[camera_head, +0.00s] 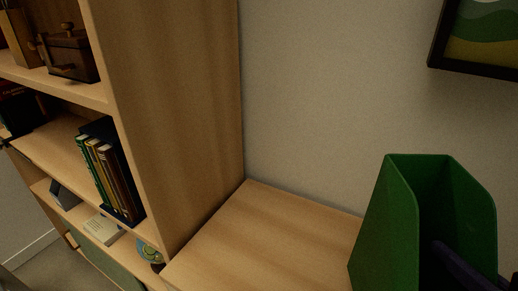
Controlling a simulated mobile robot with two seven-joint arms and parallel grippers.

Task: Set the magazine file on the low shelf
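The green magazine file (385,220) is at the right, upright with a slanted open top. Its lower end is cut off by the picture edge, so I cannot tell whether it touches the wood below. A dark part of my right gripper (462,270) shows at the file's near side, low at the right edge. Only a piece of it is in view, so its grip on the file is unclear. A low wooden surface (265,235) lies left of the file, against the wall. My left gripper is not in view.
A tall wooden bookcase (175,110) stands at the left. Its shelves hold upright books (108,178), a dark wooden box (72,55) and a small round blue-green item (149,252). A framed picture (480,38) hangs on the wall. The visible low wood is bare.

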